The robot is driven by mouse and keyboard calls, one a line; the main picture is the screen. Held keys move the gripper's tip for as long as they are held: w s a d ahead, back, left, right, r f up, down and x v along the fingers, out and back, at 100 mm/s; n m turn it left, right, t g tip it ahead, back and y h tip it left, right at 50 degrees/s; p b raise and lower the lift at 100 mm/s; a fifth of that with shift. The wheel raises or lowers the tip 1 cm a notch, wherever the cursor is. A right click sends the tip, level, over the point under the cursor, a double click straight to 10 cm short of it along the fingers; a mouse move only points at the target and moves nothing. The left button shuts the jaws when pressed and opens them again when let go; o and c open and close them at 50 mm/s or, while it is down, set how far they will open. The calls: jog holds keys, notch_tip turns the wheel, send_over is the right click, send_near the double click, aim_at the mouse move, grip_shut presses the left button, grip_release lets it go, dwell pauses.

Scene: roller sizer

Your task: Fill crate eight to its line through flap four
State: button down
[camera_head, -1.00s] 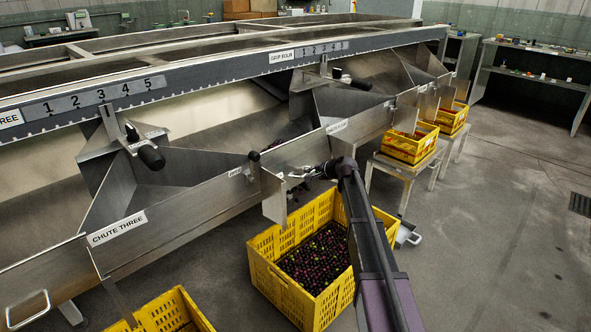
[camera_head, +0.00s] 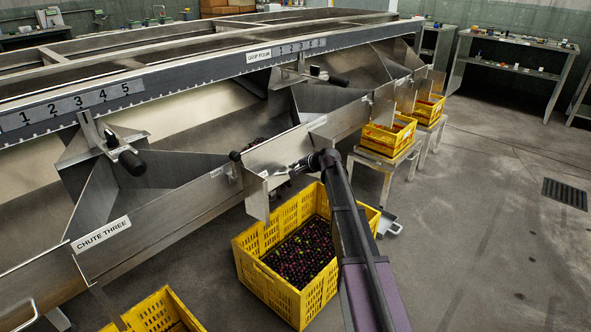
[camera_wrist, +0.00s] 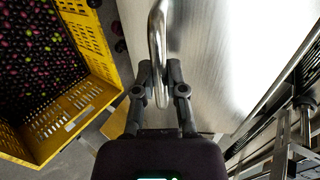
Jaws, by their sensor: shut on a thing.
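My gripper (camera_wrist: 159,72) is shut on a bent metal handle (camera_wrist: 157,25) beside a broad steel plate (camera_wrist: 225,60), apparently the flap. In the head view my gripper (camera_head: 303,165) is at the chute lip, above the back of a yellow crate (camera_head: 270,277). A steel plate (camera_head: 257,198) hangs at the lip just left of it. The crate holds many dark purple and some green fruits (camera_head: 300,252), below its rim. It also shows in the wrist view (camera_wrist: 92,45). I cannot make out its number or fill line. My arm hides its right side.
Another yellow crate (camera_head: 160,308) stands at the lower left below the chute labelled three (camera_head: 101,234). Two smaller yellow crates (camera_head: 388,140) (camera_head: 428,111) sit on stands to the right. Open floor (camera_head: 490,230) lies to the right, with a drain grate (camera_head: 565,193).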

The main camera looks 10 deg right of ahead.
jog(key=shift+w+r, duration=0.1)
jog(key=shift+w, duration=0.05)
jog(key=c, duration=0.7)
grip_release()
jog(key=shift+d, duration=0.1)
